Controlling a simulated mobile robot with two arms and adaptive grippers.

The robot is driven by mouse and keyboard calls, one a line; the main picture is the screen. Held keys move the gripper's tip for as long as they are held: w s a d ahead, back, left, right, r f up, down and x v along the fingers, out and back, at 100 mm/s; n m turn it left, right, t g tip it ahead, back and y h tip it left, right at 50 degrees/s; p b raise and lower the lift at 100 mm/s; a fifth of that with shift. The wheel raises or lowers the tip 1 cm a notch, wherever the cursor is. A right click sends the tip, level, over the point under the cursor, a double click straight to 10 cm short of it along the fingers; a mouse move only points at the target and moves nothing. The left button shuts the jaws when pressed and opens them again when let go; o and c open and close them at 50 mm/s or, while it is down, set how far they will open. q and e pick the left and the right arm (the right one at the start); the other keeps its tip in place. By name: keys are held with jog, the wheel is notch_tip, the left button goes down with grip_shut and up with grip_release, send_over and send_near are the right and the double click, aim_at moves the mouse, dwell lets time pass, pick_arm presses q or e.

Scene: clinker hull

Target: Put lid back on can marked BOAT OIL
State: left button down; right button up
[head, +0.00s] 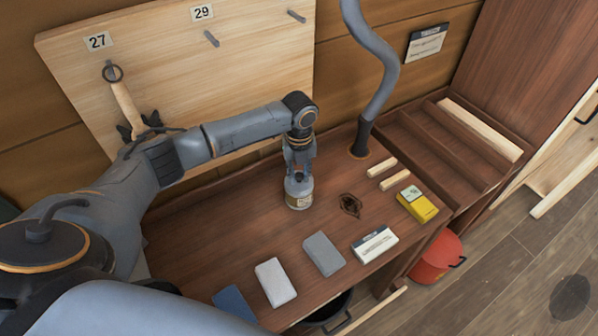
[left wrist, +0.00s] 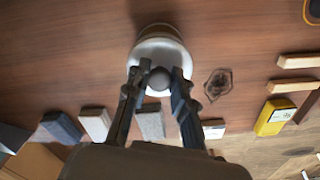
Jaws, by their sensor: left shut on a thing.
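The can (head: 298,194) stands upright on the brown bench, pale grey with a tan label too small to read. It also shows in the left wrist view (left wrist: 165,29), below my fingers. A pale lid (left wrist: 166,53) with a round grey knob (left wrist: 158,78) lies over the can's top in that view. My left gripper (head: 299,172) points down over the can. Its fingers (left wrist: 156,84) are shut on the lid's knob. The lid looks level with the can, but whether it touches the rim is hidden. My right gripper is not in view.
Several blocks, including a grey one (head: 323,254), line the front of the bench. A dark stain (head: 350,205), two wooden strips (head: 382,174) and a yellow box (head: 417,205) lie right of the can. A grey hose (head: 376,85) rises behind.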

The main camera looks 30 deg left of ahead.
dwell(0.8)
pick_arm(q)
jog(key=c, duration=0.6)
grip_release()
jog(key=shift+p, duration=0.3)
jog(key=shift+r+p, duration=2.3)
jog(key=shift+r, duration=1.2)
grip_shut()
